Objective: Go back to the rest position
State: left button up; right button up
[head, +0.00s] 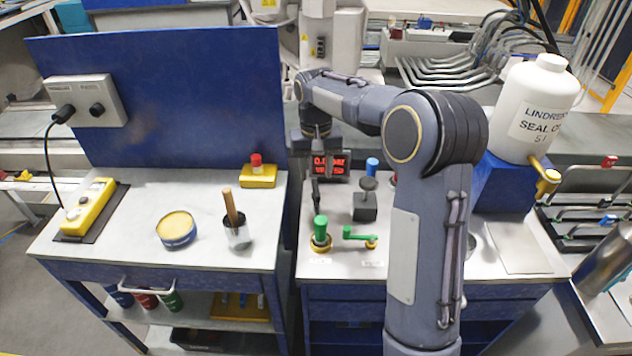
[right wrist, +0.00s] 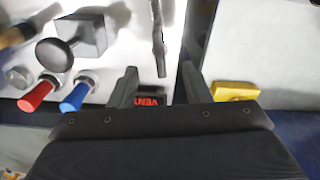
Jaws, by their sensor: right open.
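My right arm reaches from the lower right over the right bench (head: 490,264). My right gripper (head: 316,168) points down near the bench's left rear part, close to the red-lit display (head: 337,164). In the right wrist view its two fingers (right wrist: 157,84) stand apart with nothing between their tips. The display also shows between and behind the fingers in that view (right wrist: 150,99). A thin dark metal rod (right wrist: 158,42) stands just beyond the fingertips; I see no contact. My left gripper is not in view.
A grey block with a black knob (head: 366,206), a green upright handle (head: 321,228) and a green lever (head: 358,234) stand nearby. A white bottle (head: 535,105) is at right. The left bench holds a yellow-topped tin (head: 176,230) and a brush cup (head: 236,232). A gap separates the benches.

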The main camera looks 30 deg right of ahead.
jog(key=shift+r, duration=0.9)
